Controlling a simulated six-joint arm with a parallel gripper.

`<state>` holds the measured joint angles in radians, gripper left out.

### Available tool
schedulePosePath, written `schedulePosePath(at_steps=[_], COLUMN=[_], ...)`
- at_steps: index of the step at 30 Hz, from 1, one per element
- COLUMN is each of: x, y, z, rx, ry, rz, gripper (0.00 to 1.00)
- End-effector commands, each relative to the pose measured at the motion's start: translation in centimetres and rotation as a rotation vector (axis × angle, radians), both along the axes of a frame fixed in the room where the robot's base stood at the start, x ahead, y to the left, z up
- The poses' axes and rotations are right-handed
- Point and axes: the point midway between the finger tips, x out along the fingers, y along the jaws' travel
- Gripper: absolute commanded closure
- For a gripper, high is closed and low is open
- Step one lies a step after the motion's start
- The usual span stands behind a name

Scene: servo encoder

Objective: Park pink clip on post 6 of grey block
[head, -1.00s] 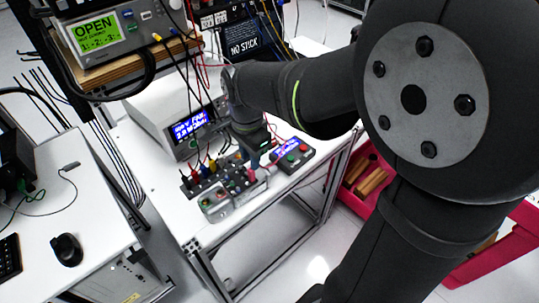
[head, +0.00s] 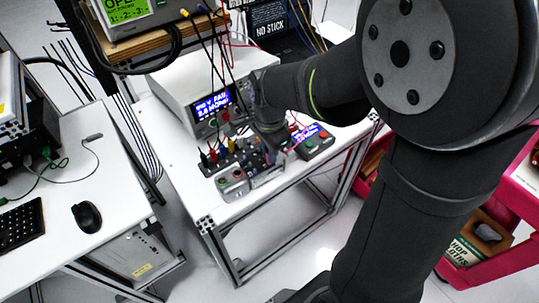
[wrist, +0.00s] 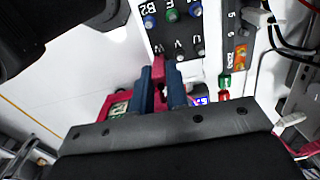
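The pink clip (wrist: 158,68) is between the two blue fingers of my gripper (wrist: 161,92) in the wrist view. The fingers are closed around its near part, and its tip points toward a black terminal block (wrist: 178,30). Whether the tip touches anything I cannot tell. A grey strip with the numbers 5 and 6 (wrist: 233,35) lies to the right of the fingers, apart from the clip; it seems to be the grey block. In the head view my gripper (head: 283,148) is small and low over the bench, and the clip is too small to make out.
A grey box with buttons (head: 232,181) stands at the bench's front. A dark unit with a blue display (head: 313,140) stands right of the gripper, and a white instrument (head: 190,85) behind. Cables hang over the terminal block. A pink crate (head: 500,262) is beyond the bench.

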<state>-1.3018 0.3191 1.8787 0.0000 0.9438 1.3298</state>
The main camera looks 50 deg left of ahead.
Motion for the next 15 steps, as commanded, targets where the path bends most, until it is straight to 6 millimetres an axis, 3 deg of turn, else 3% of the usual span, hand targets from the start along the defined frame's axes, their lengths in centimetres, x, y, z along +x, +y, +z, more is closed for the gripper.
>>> schedulePosePath(at_steps=[15], x=[0.01], y=[0.02], z=[0.04], rx=[0.001], ry=[0.000], rz=[0.000], gripper=[1.00])
